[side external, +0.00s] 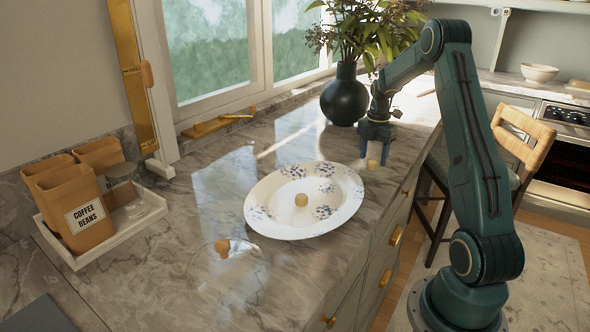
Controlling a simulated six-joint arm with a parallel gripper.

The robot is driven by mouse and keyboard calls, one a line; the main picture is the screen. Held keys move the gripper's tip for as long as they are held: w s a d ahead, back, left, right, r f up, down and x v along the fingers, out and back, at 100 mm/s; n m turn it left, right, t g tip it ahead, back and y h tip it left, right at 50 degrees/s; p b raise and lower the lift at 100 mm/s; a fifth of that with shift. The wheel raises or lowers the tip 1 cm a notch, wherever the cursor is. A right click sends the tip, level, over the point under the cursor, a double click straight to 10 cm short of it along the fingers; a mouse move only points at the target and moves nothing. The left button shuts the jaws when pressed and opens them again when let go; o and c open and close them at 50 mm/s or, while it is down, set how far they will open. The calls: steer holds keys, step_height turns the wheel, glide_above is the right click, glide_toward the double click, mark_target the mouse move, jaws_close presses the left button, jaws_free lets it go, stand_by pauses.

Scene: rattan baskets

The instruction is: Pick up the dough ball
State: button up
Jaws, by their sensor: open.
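My gripper (375,156) points down over the counter, behind and right of the plate, with its fingers apart. A small pale dough ball (373,164) sits just below and between the fingertips; I cannot tell whether they touch it.
A clear glass disc or lid with an orange-brown knob (222,246) lies left of the plate. A dark vase (344,97) with leafy stems stands close behind my gripper. A white tray (150,212) holds brown canisters (72,205) and a glass. The front counter is mostly bare.

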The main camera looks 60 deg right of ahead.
steer(key=shift+f, duration=0.95)
steer(key=c, duration=0.7)
